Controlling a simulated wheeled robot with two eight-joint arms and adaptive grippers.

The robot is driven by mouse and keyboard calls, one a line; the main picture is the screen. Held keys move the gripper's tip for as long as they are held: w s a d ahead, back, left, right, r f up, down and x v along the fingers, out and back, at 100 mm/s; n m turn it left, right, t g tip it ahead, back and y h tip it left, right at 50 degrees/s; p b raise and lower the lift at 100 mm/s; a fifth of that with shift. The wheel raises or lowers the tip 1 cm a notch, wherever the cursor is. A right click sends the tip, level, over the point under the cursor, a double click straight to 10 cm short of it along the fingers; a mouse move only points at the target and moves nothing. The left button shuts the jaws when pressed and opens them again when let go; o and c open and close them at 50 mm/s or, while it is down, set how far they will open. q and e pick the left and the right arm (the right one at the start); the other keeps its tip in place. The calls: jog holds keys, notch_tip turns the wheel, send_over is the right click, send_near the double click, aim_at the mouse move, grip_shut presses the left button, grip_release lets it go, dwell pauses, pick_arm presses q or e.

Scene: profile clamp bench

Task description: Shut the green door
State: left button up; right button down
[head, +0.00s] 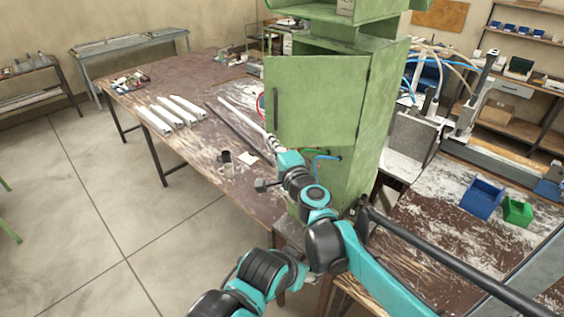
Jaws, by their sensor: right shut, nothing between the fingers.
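The green door (320,95) is a flat panel on the green cabinet (387,105), with hinges along its right edge and a dark upright handle (275,108) near its left edge. It stands open, its free edge swung out left past the cabinet body. My right gripper (270,143) is at the door's lower left corner, below the handle, at the end of my teal and black arm. It looks shut, with nothing held. I cannot tell whether it touches the door. My left gripper is not in view.
A worn brown table (190,85) behind holds several white profiles (172,113) and small parts. Blue and green hoses run at the cabinet below the door. A bench at right carries a blue bin (482,198) and a green bin (517,211). The floor at left is clear.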

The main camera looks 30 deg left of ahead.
jog(key=w+a+m+t+h, duration=0.2)
jog(key=w, duration=0.7)
jog(key=w+a+m+t+h, duration=0.2)
jog(key=w+a+h, duration=0.1)
jog(key=w, duration=0.7)
jog(key=shift+w+a+m+t, duration=0.15)
jog(key=shift+a+m+t, duration=0.15)
jog(key=shift+t, duration=0.1)
